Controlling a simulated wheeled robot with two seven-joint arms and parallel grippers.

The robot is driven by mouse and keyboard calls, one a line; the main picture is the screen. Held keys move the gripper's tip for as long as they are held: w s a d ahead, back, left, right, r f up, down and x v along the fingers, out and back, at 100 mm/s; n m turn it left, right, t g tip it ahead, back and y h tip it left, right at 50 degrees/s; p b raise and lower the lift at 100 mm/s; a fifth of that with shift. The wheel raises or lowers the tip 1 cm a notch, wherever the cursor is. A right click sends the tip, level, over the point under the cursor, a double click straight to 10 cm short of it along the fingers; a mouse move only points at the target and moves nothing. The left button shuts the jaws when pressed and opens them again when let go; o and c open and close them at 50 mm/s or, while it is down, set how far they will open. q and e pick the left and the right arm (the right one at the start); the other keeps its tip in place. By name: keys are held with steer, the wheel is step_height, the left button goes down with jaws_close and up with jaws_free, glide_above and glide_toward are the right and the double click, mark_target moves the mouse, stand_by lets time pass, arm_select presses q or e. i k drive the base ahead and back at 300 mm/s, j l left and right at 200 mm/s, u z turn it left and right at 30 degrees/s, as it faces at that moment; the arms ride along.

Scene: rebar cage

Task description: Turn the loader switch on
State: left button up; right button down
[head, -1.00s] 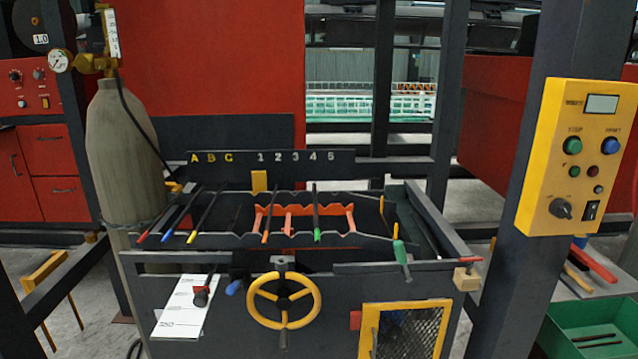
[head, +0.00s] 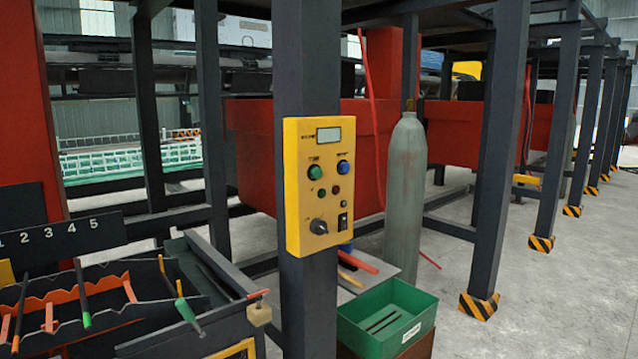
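A yellow control box (head: 320,186) is mounted on a dark grey post, a little left of the picture's middle. It has a small display (head: 328,135) at the top, a green button (head: 314,172) and a blue button (head: 343,168) below it, and smaller green and red buttons under those. A dark rotary knob (head: 318,227) sits at its lower left. A black rocker switch (head: 343,222) sits at its lower right. The labels are too small to read, so I cannot tell which control is the loader switch. Neither gripper shows.
The loader bench (head: 150,335) with rods in notched racks stands at the lower left. A green bin (head: 425,323) stands right of the post. A grey gas cylinder (head: 405,190) stands behind it.

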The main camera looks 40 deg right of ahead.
mark_target(318, 226)
steer(key=k+z, duration=0.1)
steer(key=k, duration=0.35)
steer(key=z, duration=2.15)
